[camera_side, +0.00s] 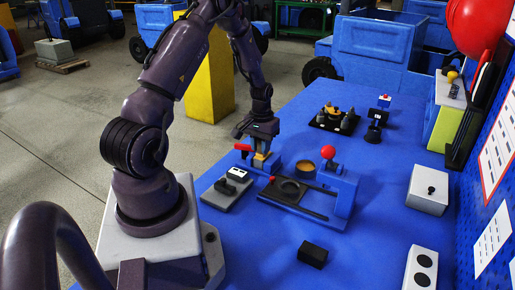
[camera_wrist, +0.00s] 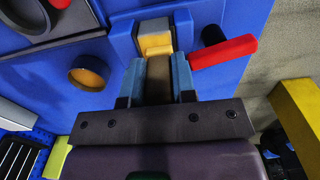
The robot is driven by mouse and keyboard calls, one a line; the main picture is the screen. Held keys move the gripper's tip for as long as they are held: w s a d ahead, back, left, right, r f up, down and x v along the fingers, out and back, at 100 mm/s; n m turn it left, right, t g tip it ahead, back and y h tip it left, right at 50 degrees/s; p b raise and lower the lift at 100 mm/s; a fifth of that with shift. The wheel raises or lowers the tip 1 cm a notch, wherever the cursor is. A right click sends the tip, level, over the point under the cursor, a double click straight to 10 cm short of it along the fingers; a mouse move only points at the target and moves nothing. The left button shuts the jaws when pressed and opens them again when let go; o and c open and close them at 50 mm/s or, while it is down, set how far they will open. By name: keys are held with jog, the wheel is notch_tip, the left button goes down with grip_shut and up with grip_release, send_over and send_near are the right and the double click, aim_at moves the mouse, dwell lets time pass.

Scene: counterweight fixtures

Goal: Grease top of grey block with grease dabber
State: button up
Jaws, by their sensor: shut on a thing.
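My gripper (camera_side: 262,145) points down at the blue fixture at the back left of the bench. In the wrist view its blue fingers (camera_wrist: 160,78) are shut on the brown handle of the grease dabber (camera_wrist: 158,80). The dabber's yellow-orange tip (camera_wrist: 156,46) is in front of or over a grey block (camera_wrist: 154,26) set in the blue fixture. I cannot tell whether the tip touches the block. In the side view the gripper and dabber mostly hide the block. A round pot with brown-orange contents (camera_side: 305,167) stands to the right; it also shows in the wrist view (camera_wrist: 88,74).
A red lever (camera_side: 242,147) sticks out close beside the gripper. A blue fixture with a dark ringed plate (camera_side: 318,210) and a red ball knob (camera_side: 328,152) stands to the right. A grey switch box (camera_side: 226,194) is in front. A black block (camera_side: 313,254) lies nearer the camera.

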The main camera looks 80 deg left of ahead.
jog(key=shift+w+a, duration=1.4)
jog(key=shift+w+a+r, duration=0.1)
jog(key=shift+w+a, duration=0.1)
jog(key=shift+a, duration=0.05)
notch_tip(320, 180, up, 8)
jog(key=shift+d, duration=0.1)
jog(key=w+d+r+m, duration=0.2)
jog(key=w+d, duration=0.2)
jog(key=d, duration=0.4)
jog(key=w+d+r+m, duration=0.3)
jog(key=d, duration=0.5)
jog(key=w+d+r+m, duration=0.2)
jog(key=w+d, duration=0.2)
jog(key=d, duration=0.4)
jog(key=s+d+r+m, duration=0.2)
jog(key=s+d, duration=0.1)
jog(key=d, duration=0.5)
jog(key=shift+d+r, duration=0.2)
jog(key=shift+d, duration=0.15)
